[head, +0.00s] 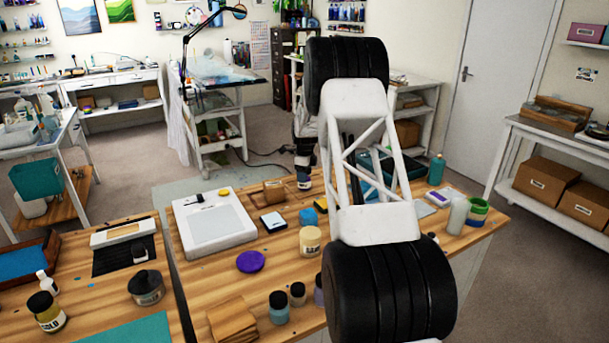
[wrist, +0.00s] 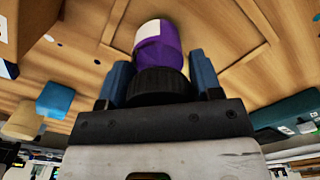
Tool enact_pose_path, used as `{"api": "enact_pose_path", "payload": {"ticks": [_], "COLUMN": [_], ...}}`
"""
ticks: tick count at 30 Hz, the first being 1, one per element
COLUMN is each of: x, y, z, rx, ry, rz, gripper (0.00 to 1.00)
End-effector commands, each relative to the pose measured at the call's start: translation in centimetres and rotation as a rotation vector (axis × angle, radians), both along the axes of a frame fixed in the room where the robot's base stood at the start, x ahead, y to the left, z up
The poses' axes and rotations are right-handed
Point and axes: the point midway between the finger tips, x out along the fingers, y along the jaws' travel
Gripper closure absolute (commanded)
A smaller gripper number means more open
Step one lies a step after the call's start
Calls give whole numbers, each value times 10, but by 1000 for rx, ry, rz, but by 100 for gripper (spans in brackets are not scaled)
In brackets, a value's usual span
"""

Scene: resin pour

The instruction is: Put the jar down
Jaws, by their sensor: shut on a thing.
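The jar (wrist: 158,48) shows in the wrist view, with a purple side, a whitish patch and a black ribbed lid towards my gripper. My gripper (wrist: 160,66) has its two blue fingers on either side of the jar, shut on it at the lid end. Below the jar is the wooden surface; I cannot tell whether the jar touches it.
A blue cube (head: 320,205), a wooden block (head: 275,190) and a white scale-like device (head: 215,222) stand near my gripper. Several small jars, a cream jar (head: 310,240) and a purple disc (head: 250,262) stand nearer. My arm hides part of the table. Wood around the disc is clear.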

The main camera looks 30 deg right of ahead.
Motion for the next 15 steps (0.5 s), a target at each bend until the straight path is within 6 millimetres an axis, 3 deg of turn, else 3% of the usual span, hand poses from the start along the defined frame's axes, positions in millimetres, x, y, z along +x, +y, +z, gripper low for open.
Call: {"api": "enact_pose_path", "payload": {"ticks": [3, 4, 9, 15], "x": [0, 0, 0, 0], "y": [0, 0, 0, 0], "z": [-2, -3, -2, -2], "rx": [0, 0, 0, 0], "ry": [0, 0, 0, 0], "rz": [0, 0, 0, 0], "gripper": [66, 40, 16, 16]}}
